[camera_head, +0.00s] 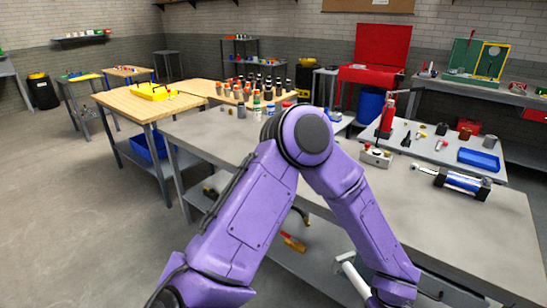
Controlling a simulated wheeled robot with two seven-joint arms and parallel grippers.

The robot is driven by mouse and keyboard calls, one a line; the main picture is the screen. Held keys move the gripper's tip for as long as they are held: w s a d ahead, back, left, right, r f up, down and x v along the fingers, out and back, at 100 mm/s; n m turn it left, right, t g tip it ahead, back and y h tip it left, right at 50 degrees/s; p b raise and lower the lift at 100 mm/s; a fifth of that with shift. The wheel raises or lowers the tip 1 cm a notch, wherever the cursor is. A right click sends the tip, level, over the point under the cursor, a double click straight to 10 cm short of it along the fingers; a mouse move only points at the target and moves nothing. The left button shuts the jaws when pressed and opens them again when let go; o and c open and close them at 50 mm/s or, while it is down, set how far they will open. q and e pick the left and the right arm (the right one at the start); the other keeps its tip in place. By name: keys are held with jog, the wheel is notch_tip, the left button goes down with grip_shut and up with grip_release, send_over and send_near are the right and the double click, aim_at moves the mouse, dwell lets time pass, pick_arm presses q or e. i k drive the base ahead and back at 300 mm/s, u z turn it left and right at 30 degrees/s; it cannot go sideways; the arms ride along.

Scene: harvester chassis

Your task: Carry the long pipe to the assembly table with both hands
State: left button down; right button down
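A pale, tube-like piece (352,274) shows at the bottom edge, beside the lower end of my purple forearm and in front of the grey table. It may be part of the long pipe, but most of it is cut off and I cannot tell. The long grey table (455,222) fills the right foreground; I cannot tell whether it is the assembly table. My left arm comes in from the lower left, bends at a raised elbow and runs down to the bottom edge. I see neither gripper.
A blue cylinder device (461,184), a grey-white small box (376,156) and a blue tray (479,160) are on or behind the grey table. Wooden tables (125,104) stand at the back left. A red cabinet (380,50) stands behind. The left floor is clear.

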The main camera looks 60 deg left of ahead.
aim_at(378, 200)
jog(key=u, duration=1.05)
jog(key=i, duration=0.55)
